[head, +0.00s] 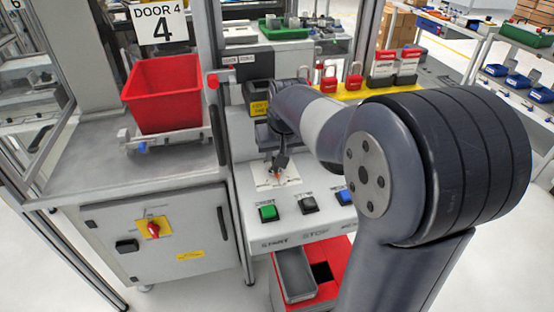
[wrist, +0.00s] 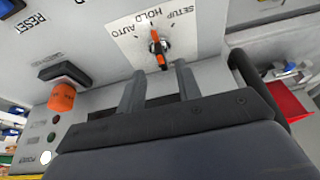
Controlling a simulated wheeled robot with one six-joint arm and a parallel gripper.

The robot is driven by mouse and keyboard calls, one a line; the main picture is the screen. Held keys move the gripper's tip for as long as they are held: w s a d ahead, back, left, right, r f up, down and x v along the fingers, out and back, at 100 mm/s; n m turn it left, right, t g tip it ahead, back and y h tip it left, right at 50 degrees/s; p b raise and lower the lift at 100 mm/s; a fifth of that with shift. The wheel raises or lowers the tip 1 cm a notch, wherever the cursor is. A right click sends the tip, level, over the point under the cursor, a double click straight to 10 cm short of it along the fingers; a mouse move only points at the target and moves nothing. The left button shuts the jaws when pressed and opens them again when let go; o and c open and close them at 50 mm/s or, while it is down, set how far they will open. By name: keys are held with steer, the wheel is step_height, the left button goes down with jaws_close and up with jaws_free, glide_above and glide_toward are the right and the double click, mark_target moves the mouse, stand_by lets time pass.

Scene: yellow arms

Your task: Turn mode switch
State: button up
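The mode switch (wrist: 158,46) is a dark knob with orange marks on a white plate (wrist: 195,22) lettered AUTO, HOLD and SETUP. In the wrist view its orange line lies roughly toward HOLD. My gripper (wrist: 159,75) is open, with its two fingers apart on either side of the knob's near end. I cannot tell if a finger touches it. In the head view my gripper (head: 279,163) points down at the white plate on the sloping control panel (head: 265,228), and the switch is mostly hidden there, with a small orange spot showing.
A green button (head: 268,213), a black button (head: 308,205) and a blue button (head: 344,197) line the panel's front. An orange knob (wrist: 62,97) stands beside my gripper. A cabinet with a red rotary handle (head: 153,229) and a red bin (head: 165,93) are at left.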

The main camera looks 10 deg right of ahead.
steer(key=x, duration=0.5)
jaws_close()
stand_by(0.3)
